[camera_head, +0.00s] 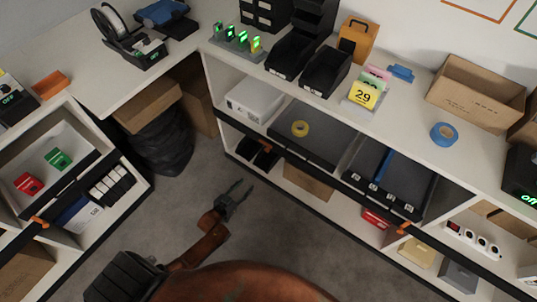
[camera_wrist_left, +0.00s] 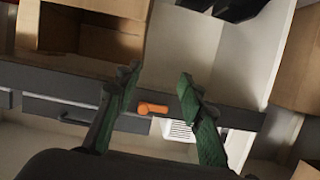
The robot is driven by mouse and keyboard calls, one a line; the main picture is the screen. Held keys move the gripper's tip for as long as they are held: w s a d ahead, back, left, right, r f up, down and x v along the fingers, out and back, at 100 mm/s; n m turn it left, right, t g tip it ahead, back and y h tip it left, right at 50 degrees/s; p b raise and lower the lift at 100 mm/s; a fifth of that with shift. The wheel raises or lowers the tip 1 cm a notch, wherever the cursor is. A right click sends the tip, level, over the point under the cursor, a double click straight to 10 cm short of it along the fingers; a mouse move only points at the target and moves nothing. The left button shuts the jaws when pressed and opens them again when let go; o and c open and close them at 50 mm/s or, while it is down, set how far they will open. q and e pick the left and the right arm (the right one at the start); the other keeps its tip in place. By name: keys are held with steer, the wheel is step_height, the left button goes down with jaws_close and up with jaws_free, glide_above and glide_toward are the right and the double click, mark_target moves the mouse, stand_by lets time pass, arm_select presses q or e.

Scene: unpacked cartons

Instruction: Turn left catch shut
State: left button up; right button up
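One orange catch (camera_head: 40,222) sits on the dark front rail of the left shelf unit. Another orange catch (camera_head: 403,228) sits on the dark rail of the right-hand unit. My left gripper (camera_head: 240,190) is open and empty above the grey floor between the units, apart from both catches. In the left wrist view its two green fingers (camera_wrist_left: 157,85) are spread. An orange catch (camera_wrist_left: 152,108) shows beyond them, lying roughly sideways on a dark rail; I cannot tell which of the two it is. My right gripper is not in view.
A black bag (camera_head: 160,145) and a cardboard box (camera_head: 148,105) stand in the corner. Blue tape (camera_head: 444,134) and an open carton (camera_head: 475,92) are on the counter. Floor (camera_head: 200,190) around the gripper is clear.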

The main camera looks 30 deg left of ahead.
mark_target(266, 151)
arm_select(q)
steer(key=w+r+t+b, duration=0.1)
steer(key=w+r, duration=0.2)
steer(key=w, duration=0.2)
steer(key=w+d+r+t+h+b, duration=0.1)
steer(key=w+r+b, duration=0.1)
steer(key=w+r, duration=0.1)
steer(key=w+d+r+t+b, duration=0.1)
steer(key=w+r, duration=0.2)
steer(key=w, duration=0.3)
steer(key=shift+w+r, duration=0.1)
steer(key=shift+w, duration=0.25)
steer(key=shift+w+r+b, duration=0.1)
steer(key=shift+w+b, duration=0.3)
steer(key=shift+w, duration=0.3)
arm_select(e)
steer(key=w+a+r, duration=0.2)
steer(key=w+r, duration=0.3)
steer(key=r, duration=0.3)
arm_select(q)
steer(key=shift+c, duration=0.7)
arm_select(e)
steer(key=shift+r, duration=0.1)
arm_select(q)
jaws_close()
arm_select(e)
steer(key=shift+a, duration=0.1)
